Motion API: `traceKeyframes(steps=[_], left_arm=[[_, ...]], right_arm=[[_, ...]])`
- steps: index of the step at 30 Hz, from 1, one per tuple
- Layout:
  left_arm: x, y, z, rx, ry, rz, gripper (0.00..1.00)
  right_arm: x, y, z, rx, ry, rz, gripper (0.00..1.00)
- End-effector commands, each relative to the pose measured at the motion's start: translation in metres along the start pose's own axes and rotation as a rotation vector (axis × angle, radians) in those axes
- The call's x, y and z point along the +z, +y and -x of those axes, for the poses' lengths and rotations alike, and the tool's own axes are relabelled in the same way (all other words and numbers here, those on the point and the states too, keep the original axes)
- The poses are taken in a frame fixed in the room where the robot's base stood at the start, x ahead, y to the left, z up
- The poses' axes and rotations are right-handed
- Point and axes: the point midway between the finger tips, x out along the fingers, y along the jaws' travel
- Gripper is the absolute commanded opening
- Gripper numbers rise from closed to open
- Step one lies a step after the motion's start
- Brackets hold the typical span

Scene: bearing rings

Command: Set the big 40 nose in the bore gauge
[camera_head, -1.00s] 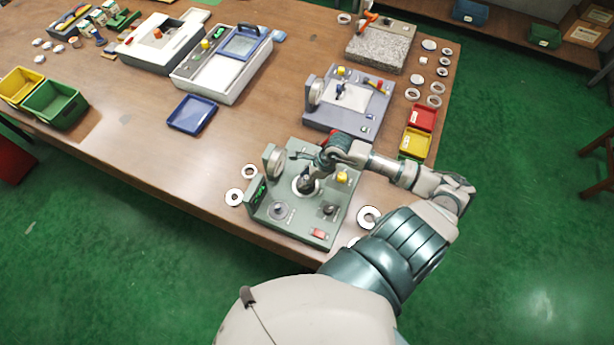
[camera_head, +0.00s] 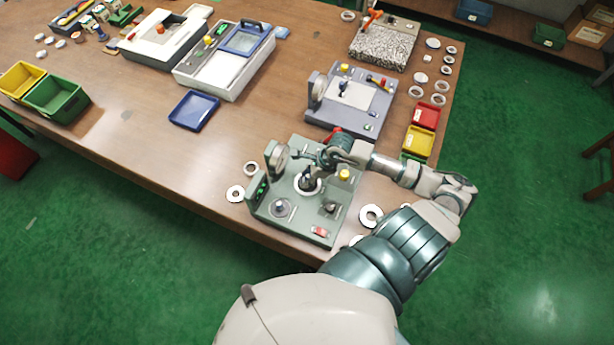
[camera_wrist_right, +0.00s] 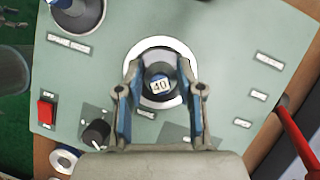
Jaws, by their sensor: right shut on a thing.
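The 40 nose (camera_wrist_right: 160,86) is a dark round piece with a white "40" label on top. My right gripper (camera_wrist_right: 161,72) is shut on it, one finger on each side. The nose is over the white ring of the green bore gauge (camera_wrist_right: 225,40), within the ring's outline; whether it is seated or just above is hard to tell. In the head view the bore gauge (camera_head: 290,230) stands near the table's front edge, and my right gripper (camera_head: 313,172) reaches down to its ring (camera_head: 300,190). My left gripper is not in view.
A grey disc with a knob (camera_head: 281,208), a dial (camera_head: 277,158), a black knob (camera_head: 329,206) and a red switch (camera_head: 320,231) are on the gauge. Loose rings (camera_head: 371,215) lie beside it. A grey-blue device (camera_head: 355,125) stands behind.

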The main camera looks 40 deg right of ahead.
Motion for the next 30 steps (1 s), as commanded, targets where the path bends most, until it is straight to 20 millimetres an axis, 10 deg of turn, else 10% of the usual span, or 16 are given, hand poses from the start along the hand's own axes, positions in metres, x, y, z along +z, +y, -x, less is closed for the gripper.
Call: traceKeyframes(steps=[10, 11, 14, 30], left_arm=[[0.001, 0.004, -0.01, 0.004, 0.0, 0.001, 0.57], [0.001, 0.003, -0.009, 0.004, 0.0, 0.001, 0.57], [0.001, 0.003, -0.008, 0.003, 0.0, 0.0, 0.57], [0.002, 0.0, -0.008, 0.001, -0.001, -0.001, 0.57]], right_arm=[[-0.003, 0.001, -0.01, -0.002, -0.001, 0.002, 0.0], [-0.002, 0.001, -0.009, -0.001, -0.001, 0.002, 0.44], [-0.003, 0.001, -0.008, -0.001, -0.002, 0.001, 0.66], [-0.005, 0.0, 0.023, -0.001, 0.003, 0.004, 0.66]])
